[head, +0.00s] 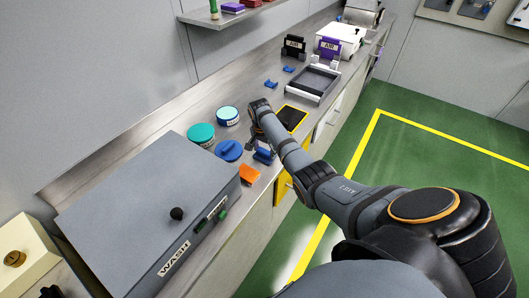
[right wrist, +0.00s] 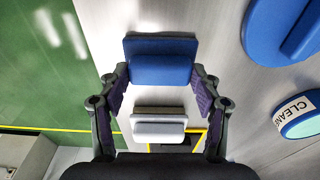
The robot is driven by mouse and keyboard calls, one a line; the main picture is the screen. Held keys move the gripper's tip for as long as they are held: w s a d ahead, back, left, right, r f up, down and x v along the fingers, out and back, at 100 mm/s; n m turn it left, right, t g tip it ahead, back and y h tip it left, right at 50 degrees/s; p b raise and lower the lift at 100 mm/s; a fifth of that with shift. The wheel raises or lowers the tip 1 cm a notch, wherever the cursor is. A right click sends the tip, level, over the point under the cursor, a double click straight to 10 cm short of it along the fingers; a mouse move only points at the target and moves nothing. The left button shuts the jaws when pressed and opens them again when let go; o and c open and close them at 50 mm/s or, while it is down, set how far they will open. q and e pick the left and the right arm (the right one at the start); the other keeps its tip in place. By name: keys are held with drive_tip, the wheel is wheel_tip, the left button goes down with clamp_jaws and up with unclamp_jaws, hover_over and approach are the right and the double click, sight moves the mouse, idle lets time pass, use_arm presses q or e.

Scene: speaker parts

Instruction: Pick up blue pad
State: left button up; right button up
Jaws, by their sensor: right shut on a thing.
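The blue pad (right wrist: 160,62) sits between the fingers of my right gripper (right wrist: 160,82) in the right wrist view. The fingers touch its two sides, and the gripper is shut on it. A pale grey block (right wrist: 159,128) shows between the fingers, nearer the palm; I cannot tell whether it is part of the pad. In the head view the pad (head: 264,156) is low by the counter's front edge, partly hidden by my right gripper (head: 256,147). I cannot tell whether it is clear of the counter. My left gripper is not in view.
An orange pad (head: 249,174) lies beside the grey WASH box (head: 150,212). A blue round lid (head: 229,151), a teal container (head: 201,135) and a light blue container (head: 228,116) stand close by. A yellow-edged dark mat (head: 291,118) lies beyond my wrist.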

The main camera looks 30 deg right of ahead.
sight(266, 151)
drive_tip(key=shift+r, duration=0.35)
wheel_tip(266, 151, up, 3)
drive_tip(key=shift+s+f, duration=0.1)
drive_tip(key=shift+s, duration=0.05)
drive_tip(key=s+a+r+p, duration=0.3)
drive_tip(key=s+r, duration=0.6)
drive_tip(key=s, duration=0.4)
drive_tip(key=shift+s+a+r+p, duration=0.2)
drive_tip(key=shift+r+p, duration=0.05)
drive_tip(key=shift+p, duration=0.1)
drive_tip(key=shift+w, duration=0.1)
